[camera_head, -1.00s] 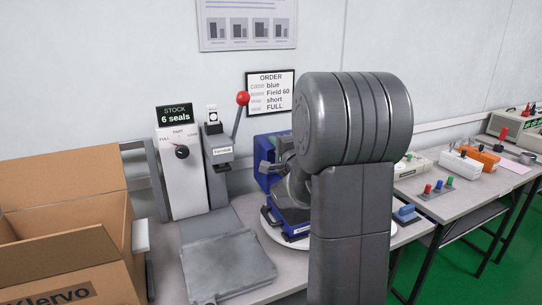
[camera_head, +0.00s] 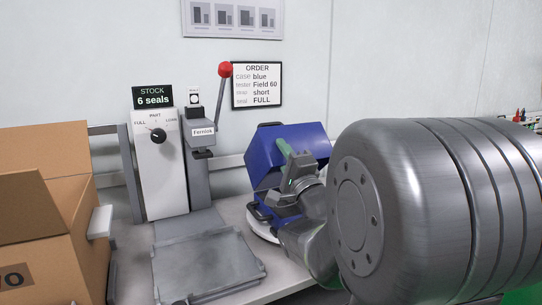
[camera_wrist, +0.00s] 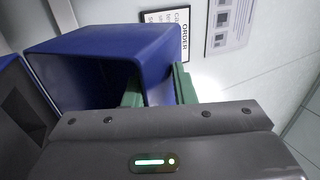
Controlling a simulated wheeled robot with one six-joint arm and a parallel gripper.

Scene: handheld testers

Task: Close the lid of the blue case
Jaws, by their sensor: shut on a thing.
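The blue case's lid (camera_head: 262,167) is tilted in the head view, its near edge leaning down over the lower part. In the wrist view the hollow lid (camera_wrist: 85,60) fills the upper left. My gripper (camera_head: 285,150) is shut on the lid's wall. In the wrist view its green fingers (camera_wrist: 158,88) lie on both sides of that wall. The case's lower part (camera_head: 262,214) is mostly hidden behind my arm and gripper. A dark insert edged in blue (camera_wrist: 22,105) shows at the wrist view's left. The lid stands apart from full closure.
A white round plate (camera_head: 258,232) is under the case. A grey flat plate (camera_head: 205,268) lies in front of a press with a red-knobbed lever (camera_head: 225,70). A cardboard box (camera_head: 45,225) stands at the left. My arm covers the right side.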

